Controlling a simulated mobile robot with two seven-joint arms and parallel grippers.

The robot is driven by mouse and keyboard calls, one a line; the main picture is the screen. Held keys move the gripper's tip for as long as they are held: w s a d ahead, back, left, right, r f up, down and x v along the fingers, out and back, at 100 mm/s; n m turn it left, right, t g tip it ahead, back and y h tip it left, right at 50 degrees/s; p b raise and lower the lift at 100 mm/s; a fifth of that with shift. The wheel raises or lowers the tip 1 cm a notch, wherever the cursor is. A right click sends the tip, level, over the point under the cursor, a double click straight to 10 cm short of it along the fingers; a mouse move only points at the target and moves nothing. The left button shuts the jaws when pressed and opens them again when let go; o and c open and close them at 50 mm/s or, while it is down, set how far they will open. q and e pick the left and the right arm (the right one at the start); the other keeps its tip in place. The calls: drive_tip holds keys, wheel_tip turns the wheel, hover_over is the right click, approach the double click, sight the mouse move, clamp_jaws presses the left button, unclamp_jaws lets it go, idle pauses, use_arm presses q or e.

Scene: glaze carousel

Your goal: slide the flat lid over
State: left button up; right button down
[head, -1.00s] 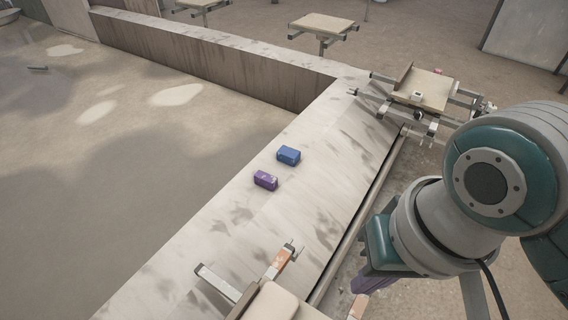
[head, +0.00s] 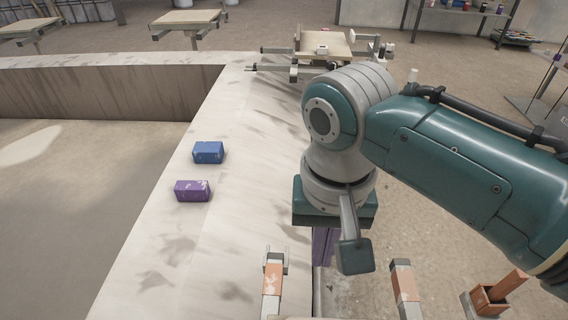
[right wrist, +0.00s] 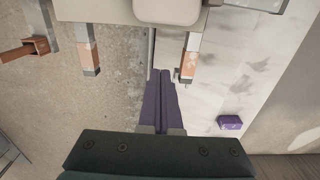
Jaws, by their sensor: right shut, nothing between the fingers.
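I cannot pick out a flat lid in either view. My right gripper (head: 322,250) points down beside the pale wall top (head: 225,240), on its right, partly hidden by my own wrist. In the right wrist view its purple fingers (right wrist: 162,78) are together and empty, over the floor close to the wall's edge. My left gripper is not in view.
A blue block (head: 208,152) and a purple block (head: 192,190) lie on the wall top. The purple block also shows in the right wrist view (right wrist: 230,122).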

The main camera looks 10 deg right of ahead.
sight(294, 317)
drive_tip(key=s+a+f+b, duration=0.1)
drive_tip(key=s+f+b, duration=0.1)
drive_tip(key=s+f, duration=0.2)
wheel_tip(294, 317, down, 3)
drive_tip(key=shift+f+b, duration=0.15)
drive_tip(key=shift+b, duration=0.15)
drive_tip(key=shift+a, duration=0.1)
drive_tip(key=s+p, duration=0.2)
drive_tip(key=p, duration=0.1)
drive_tip(key=s+a+p, duration=0.1)
drive_tip(key=p, duration=0.1)
drive_tip(key=shift+s+r, duration=0.25)
drive_tip(key=shift+s, duration=0.05)
drive_tip(key=shift+s+a+f, duration=0.15)
drive_tip(key=shift+s+f, duration=0.1)
drive_tip(key=shift+s, duration=0.05)
drive_tip(key=shift+w, duration=0.1)
